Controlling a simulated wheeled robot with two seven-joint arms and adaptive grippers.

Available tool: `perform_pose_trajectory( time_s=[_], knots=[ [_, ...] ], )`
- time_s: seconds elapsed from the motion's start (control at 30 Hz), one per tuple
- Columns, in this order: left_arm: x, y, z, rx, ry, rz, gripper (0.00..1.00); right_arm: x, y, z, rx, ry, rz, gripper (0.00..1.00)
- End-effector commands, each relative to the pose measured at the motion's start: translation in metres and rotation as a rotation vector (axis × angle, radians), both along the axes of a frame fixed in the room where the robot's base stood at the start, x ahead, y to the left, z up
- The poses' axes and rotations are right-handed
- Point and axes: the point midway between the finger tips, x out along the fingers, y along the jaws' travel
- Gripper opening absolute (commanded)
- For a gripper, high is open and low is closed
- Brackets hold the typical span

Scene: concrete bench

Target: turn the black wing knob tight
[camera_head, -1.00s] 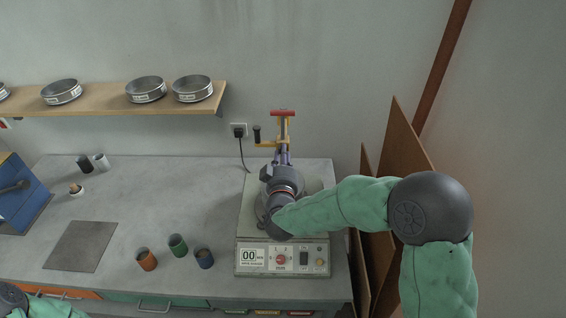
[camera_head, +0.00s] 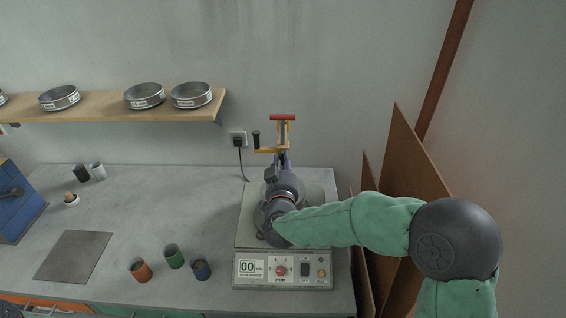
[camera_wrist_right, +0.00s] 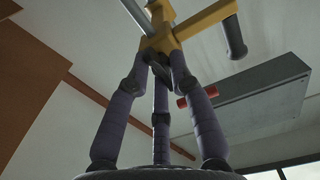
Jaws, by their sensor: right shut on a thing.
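The yellow clamp (camera_head: 273,149) with a red top bar (camera_head: 283,117) stands behind the control panel of a bench machine (camera_head: 245,240). A black upright handle (camera_head: 256,138) sits at the left end of its yellow arm. My right gripper (camera_head: 282,157) reaches up to the clamp from the front. In the right wrist view, its purple fingers (camera_wrist_right: 160,68) close around a small dark part, the black wing knob (camera_wrist_right: 159,75), just below the yellow block (camera_wrist_right: 190,28). The fingers hide most of the knob, and its turn angle cannot be told. My left gripper is out of view.
Brown boards (camera_head: 402,165) lean against the wall right of the machine, close to my right arm. Orange, green and blue cups (camera_head: 174,257) stand left of it. A shelf (camera_head: 100,106) with several sieves hangs at the back left. A cable runs to a wall socket (camera_head: 238,140).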

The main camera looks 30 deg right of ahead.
Motion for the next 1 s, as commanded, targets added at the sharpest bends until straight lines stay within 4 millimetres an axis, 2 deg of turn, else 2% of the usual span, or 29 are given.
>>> perform_pose_trajectory(
  time_s=[0.03, 0.17, 0.2, 0.27, 0.67, 0.83, 1.0],
  knots=[
    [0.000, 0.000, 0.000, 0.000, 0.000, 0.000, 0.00, -0.001, 0.002, -0.006, 0.004, 0.013, 0.004, 0.00],
    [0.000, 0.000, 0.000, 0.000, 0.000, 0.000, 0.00, -0.001, 0.002, -0.006, 0.004, 0.013, 0.004, 0.00],
    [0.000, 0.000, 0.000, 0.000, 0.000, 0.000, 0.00, -0.001, 0.002, -0.006, 0.003, 0.013, 0.004, 0.28],
    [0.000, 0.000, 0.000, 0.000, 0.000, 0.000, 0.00, -0.001, 0.002, -0.006, 0.003, 0.012, 0.004, 0.43],
    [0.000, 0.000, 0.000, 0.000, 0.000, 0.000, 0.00, -0.003, 0.002, -0.001, 0.001, 0.003, 0.002, 0.43],
    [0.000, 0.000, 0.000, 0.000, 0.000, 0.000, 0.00, -0.020, 0.013, 0.000, 0.000, 0.001, 0.004, 0.43],
    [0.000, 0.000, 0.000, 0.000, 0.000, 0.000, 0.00, -0.049, 0.032, 0.000, 0.000, 0.001, 0.007, 0.43]
  ],
)
